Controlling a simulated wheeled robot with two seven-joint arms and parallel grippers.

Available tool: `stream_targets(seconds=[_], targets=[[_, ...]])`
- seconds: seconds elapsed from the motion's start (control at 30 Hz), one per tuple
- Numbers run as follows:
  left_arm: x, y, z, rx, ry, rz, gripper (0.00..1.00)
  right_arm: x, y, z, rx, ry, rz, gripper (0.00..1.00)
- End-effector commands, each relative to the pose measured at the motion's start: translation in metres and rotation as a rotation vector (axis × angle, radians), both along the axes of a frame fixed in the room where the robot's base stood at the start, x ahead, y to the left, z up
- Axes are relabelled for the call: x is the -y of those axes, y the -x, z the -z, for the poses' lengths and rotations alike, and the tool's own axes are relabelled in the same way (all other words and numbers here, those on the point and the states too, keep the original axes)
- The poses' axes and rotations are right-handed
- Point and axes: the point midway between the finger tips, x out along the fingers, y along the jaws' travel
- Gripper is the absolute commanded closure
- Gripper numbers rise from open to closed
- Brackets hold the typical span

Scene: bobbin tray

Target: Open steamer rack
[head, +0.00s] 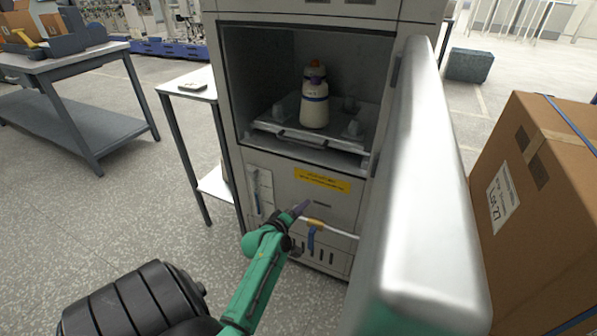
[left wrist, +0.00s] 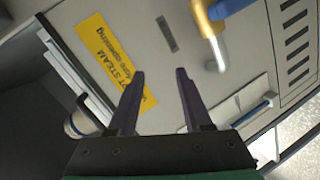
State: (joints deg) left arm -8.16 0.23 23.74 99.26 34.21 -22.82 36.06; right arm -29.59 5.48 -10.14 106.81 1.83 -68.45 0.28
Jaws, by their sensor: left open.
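The steamer (head: 222,100) stands in the middle of the head view with its chamber open. Inside, the grey steamer rack (head: 268,126) sits on the chamber floor, with a bar handle (head: 302,146) on its front edge. Cream bobbins (head: 314,108) stand on it, one with a blue band. My left gripper (head: 303,208) is open and empty, below the rack by the lower front panel. In the left wrist view its two dark fingers (left wrist: 160,85) are apart with only the panel behind them. My right gripper is not in view.
The thick steamer door (head: 425,190) stands open at the right. A yellow warning label (head: 322,180), a pipe and a blue valve lever (head: 311,240) are on the lower front. A small table (head: 180,87) stands left, a cardboard box (head: 545,190) right.

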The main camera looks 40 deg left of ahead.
Motion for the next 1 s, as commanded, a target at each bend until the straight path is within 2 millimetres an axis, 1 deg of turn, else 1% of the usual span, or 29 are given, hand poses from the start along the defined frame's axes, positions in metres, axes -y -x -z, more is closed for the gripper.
stream_targets(seconds=[0.03,0.07,0.1,0.2,0.3,0.37,0.47,0.67,0.8,0.83,0.9,1.0], targets=[[-0.021,-0.003,0.000,0.141,0.060,-0.055,0.50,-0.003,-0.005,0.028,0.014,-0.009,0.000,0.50],[-0.031,-0.002,-0.021,0.224,0.099,-0.080,0.50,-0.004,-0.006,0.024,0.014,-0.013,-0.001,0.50],[-0.042,0.003,-0.046,0.321,0.142,-0.103,0.50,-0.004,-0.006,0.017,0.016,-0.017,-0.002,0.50],[-0.057,0.020,-0.096,0.492,0.213,-0.126,0.50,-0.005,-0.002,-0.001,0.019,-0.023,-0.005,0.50],[-0.062,0.029,-0.123,0.566,0.243,-0.126,0.50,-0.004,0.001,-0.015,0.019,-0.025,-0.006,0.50],[-0.063,0.027,-0.131,0.577,0.249,-0.125,0.50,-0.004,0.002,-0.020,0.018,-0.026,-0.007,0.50],[-0.068,0.012,-0.137,0.578,0.248,-0.126,0.50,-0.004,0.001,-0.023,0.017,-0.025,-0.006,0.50],[-0.084,-0.038,-0.146,0.576,0.246,-0.125,0.50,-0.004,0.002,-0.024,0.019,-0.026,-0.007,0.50],[-0.094,-0.072,-0.152,0.574,0.244,-0.126,0.50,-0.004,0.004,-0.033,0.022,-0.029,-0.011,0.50],[-0.096,-0.078,-0.153,0.573,0.244,-0.126,0.50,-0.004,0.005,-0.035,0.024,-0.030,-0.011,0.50],[-0.100,-0.091,-0.154,0.572,0.246,-0.126,0.50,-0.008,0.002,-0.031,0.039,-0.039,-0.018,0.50],[-0.104,-0.102,-0.157,0.572,0.243,-0.126,0.50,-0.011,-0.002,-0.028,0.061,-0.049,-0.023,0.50]])
